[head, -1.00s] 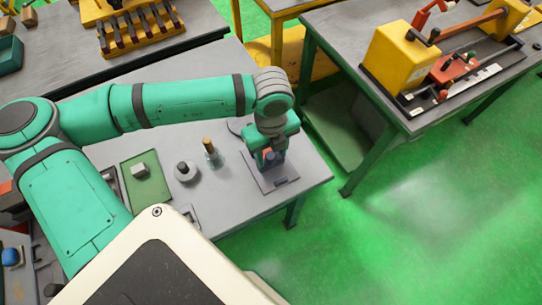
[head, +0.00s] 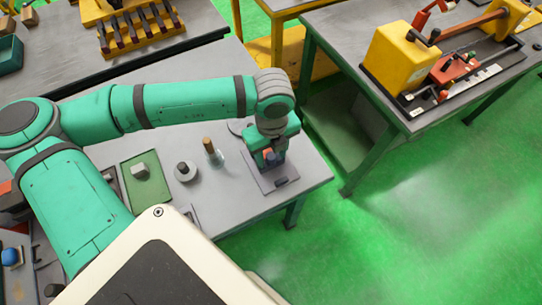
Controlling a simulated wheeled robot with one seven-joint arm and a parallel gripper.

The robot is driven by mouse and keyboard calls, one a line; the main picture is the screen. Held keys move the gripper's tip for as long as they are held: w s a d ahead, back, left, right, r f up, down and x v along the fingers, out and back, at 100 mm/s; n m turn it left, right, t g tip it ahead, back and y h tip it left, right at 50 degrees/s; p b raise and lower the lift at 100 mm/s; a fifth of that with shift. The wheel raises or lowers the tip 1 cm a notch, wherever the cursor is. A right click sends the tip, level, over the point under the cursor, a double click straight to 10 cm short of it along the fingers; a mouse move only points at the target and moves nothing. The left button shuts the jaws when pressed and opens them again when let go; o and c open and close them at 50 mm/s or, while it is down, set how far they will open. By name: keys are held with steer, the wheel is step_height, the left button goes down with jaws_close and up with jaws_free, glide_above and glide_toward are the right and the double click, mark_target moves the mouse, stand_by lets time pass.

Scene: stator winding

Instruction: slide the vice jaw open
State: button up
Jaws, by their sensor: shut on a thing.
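The vice stands on a grey base plate (head: 263,181) near the right end of the grey table. A small dark block (head: 281,183) shows at the front of the plate. My gripper (head: 270,163) points down over the plate and is shut on a part of the vice, which looks to be its jaw. A small reddish and blue bit shows at the fingers. The wrist hides most of the vice, so the jaw gap cannot be seen.
Left of the vice stand a bottle with a brown top (head: 211,152) and a round grey piece with a dark knob (head: 185,171). A green mat (head: 147,181) bears a small light block. A second table (head: 330,30) with yellow and red machinery stands at the right.

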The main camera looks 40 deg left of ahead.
steer(key=shift+s+d+f, duration=0.25)
steer(key=shift+d, duration=0.45)
steer(key=shift+s+d+f, duration=0.25)
steer(key=shift+d, duration=0.4)
steer(key=shift+o, duration=1.4)
steer(key=shift+w, duration=0.1)
steer(key=shift+a+r, duration=0.1)
steer(key=shift+r, duration=3)
